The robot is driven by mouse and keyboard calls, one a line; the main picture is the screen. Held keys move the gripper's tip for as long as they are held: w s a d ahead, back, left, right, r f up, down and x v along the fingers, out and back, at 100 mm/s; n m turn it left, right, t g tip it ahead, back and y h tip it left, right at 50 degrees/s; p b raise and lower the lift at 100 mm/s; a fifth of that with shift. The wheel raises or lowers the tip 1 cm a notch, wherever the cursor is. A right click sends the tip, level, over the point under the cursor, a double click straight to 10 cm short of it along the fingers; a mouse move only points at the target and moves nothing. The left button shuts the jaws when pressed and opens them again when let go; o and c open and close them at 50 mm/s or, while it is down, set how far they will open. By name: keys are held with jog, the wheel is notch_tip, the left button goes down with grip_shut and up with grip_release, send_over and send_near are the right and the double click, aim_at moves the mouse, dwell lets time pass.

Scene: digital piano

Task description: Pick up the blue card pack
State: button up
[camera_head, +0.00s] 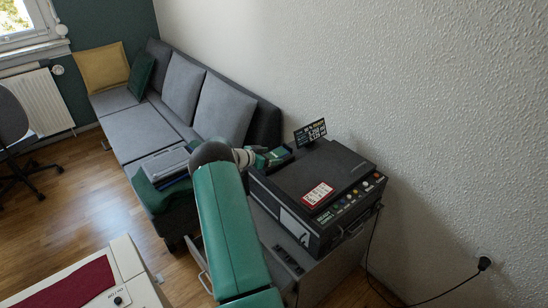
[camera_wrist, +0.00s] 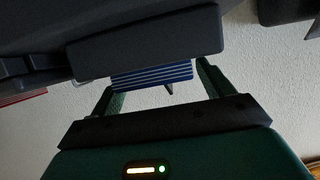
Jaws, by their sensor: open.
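In the wrist view the blue card pack (camera_wrist: 152,76) shows as a blue block with pale stripes, partly covered by a dark block above it in the picture. My gripper (camera_wrist: 158,84) is open, with one green finger on each side of the pack as seen from the wrist. Whether the fingers touch it cannot be told. In the head view my gripper (camera_head: 277,156) is at the back left edge of the black piano-like device (camera_head: 315,170). I cannot make out the blue pack there.
A small dark sign (camera_head: 311,132) stands at the device's back edge, close to my gripper. A red and white card (camera_head: 318,195) lies on the device's top. A grey sofa (camera_head: 150,125) stands behind left, and the white textured wall (camera_head: 420,110) is on the right.

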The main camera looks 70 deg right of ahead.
jog(key=shift+c, duration=0.4)
jog(key=c, duration=1)
jog(key=shift+c, duration=0.4)
jog(key=shift+r, duration=0.15)
